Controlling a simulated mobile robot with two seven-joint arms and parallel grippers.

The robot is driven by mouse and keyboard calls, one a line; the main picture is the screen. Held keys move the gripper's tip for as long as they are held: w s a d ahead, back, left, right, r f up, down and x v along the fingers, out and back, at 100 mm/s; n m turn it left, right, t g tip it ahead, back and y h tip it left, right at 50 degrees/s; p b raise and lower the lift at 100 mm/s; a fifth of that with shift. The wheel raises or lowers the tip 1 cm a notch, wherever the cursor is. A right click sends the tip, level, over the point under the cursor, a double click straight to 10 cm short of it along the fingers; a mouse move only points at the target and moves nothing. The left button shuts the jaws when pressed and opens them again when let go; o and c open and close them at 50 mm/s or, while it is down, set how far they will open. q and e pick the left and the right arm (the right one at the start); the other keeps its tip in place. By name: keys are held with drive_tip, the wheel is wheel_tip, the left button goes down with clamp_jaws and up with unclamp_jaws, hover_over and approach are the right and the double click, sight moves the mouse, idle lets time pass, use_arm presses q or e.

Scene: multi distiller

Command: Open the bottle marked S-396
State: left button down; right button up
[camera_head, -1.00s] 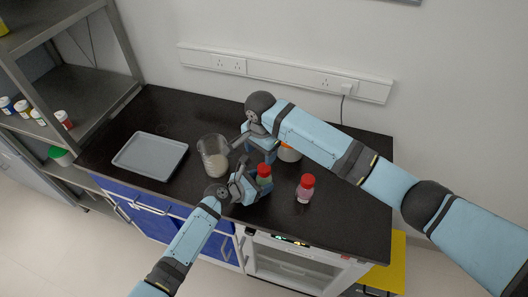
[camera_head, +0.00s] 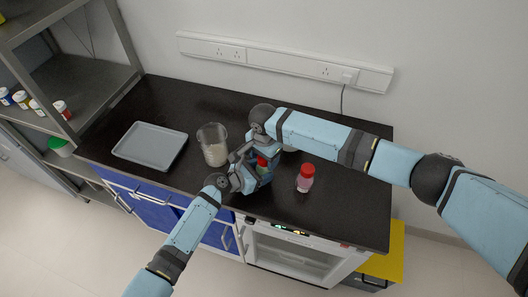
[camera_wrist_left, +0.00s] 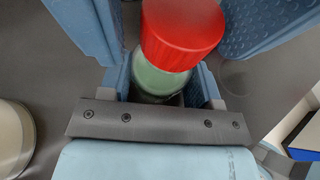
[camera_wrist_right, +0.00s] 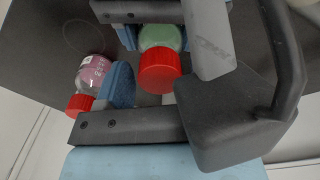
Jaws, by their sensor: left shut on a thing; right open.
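A green bottle with a red cap (camera_head: 262,161) is in the left gripper (camera_head: 252,176), which is shut on its body. In the left wrist view the red cap (camera_wrist_left: 183,32) is large above the green body (camera_wrist_left: 158,79). The right gripper (camera_head: 265,157) is open, with its blue fingers on both sides of the cap in the left wrist view. In the right wrist view the cap (camera_wrist_right: 159,71) lies beside one blue right finger (camera_wrist_right: 119,86), and the other finger is hidden. No marking S-396 is readable on the bottle.
A pink bottle with red cap (camera_head: 305,178) stands on the black counter (camera_head: 345,205), right of the grippers.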

drive_tip(key=c, duration=1)
drive_tip(key=o, duration=1)
drive_tip(key=shift+o, duration=0.2)
drive_tip(key=shift+r, duration=2.3)
use_arm(q)
drive_tip(key=shift+c, duration=1.2)
unclamp_jaws()
